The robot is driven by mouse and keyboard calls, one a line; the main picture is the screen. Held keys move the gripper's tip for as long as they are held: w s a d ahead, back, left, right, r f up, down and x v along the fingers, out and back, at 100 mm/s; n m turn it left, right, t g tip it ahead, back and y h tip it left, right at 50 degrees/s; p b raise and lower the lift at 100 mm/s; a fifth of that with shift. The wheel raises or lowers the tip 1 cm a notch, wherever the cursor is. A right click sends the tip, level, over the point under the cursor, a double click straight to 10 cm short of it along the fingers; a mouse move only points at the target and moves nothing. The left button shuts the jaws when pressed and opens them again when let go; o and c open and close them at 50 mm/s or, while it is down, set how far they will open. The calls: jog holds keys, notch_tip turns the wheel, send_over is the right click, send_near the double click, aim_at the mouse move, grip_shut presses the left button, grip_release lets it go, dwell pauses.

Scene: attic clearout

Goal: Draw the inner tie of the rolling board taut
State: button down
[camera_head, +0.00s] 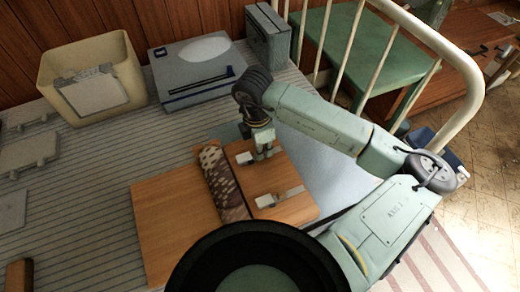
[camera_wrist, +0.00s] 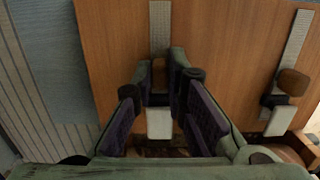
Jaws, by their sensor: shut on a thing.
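The rolling board is a flat wooden board (camera_head: 160,217) with a dark patterned roll (camera_head: 222,182) lying across it. Two pale ties lie on the wood right of the roll: a far tie (camera_head: 244,158) and a near tie (camera_head: 280,198). My gripper (camera_head: 264,152) is down at the far tie. In the wrist view my gripper (camera_wrist: 160,88) is shut on the brown tab of the middle tie (camera_wrist: 160,14); its fingers partly hide the tab. The other tie (camera_wrist: 297,38), with a brown tab and dark buckle, lies free at the right.
A cream bin (camera_head: 128,72) and a grey-blue case (camera_head: 197,70) stand behind the board on the striped surface. A white bed rail (camera_head: 470,75) and a green table (camera_head: 385,62) are at the right. Flat grey pieces (camera_head: 28,150) lie at the left.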

aim_at(274, 151)
jog(key=shift+w+d+b, duration=0.35)
jog(key=shift+d+b, duration=0.1)
jog(key=shift+d, duration=0.3)
jog(key=shift+w+d+b, duration=0.3)
jog(key=shift+d+b, duration=0.1)
jog(key=shift+d, duration=0.45)
jog(key=shift+w+d+b, duration=0.4)
jog(key=shift+d+b, duration=0.15)
jog(key=shift+d, duration=0.3)
jog(key=shift+w+d+b, duration=0.35)
jog(key=shift+d+b, duration=0.15)
jog(key=shift+d, duration=0.3)
jog(key=shift+d, duration=0.2)
jog(key=shift+w+d+b, duration=0.2)
jog(key=shift+d+b, duration=0.1)
jog(key=shift+b, duration=0.15)
jog(key=shift+d, duration=0.1)
jog(key=shift+w+d+b, duration=0.2)
jog(key=shift+d+b, duration=0.1)
jog(key=shift+b, duration=0.15)
jog(key=shift+w+d+b, duration=0.2)
jog(key=shift+d+b, duration=0.15)
jog(key=shift+b, duration=0.1)
